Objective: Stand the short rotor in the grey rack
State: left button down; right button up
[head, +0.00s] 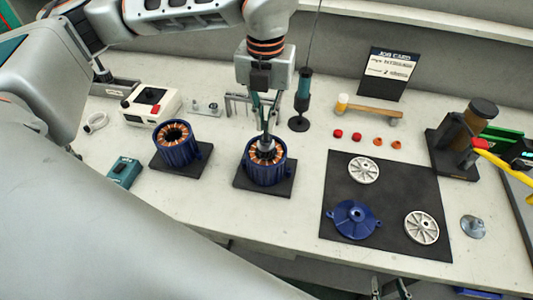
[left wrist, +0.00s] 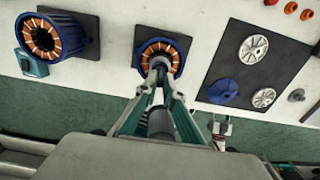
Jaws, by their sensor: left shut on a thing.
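My left gripper (head: 266,136) points down over the right blue motor housing (head: 265,172) and is shut on the upper end of a grey rotor (head: 266,150). The rotor's lower part is hidden inside the housing's copper-wound ring. In the left wrist view the fingertips (left wrist: 161,66) meet over the same housing (left wrist: 147,46). I cannot judge the rotor's length. The grey rack (head: 238,100) stands behind the housing, partly hidden by my left arm. My right gripper (head: 391,290) is at the bottom edge, below the table front, with fingers apart and nothing visible between them.
Another blue housing (head: 176,146) stands on a black pad at left. A dark screwdriver stand (head: 300,110) is close right of the rack. A black mat (head: 385,185) holds a blue cover and pale wheels. A white device (head: 152,104) stands at back left.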

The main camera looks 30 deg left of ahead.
pick_arm(q)
jog(key=shift+r+p, duration=0.45)
jog(key=shift+r, duration=0.75)
jog(key=shift+r+p, duration=0.45)
jog(key=shift+r, duration=0.15)
jog(key=shift+r+p, duration=0.75)
jog(key=shift+r, duration=0.7)
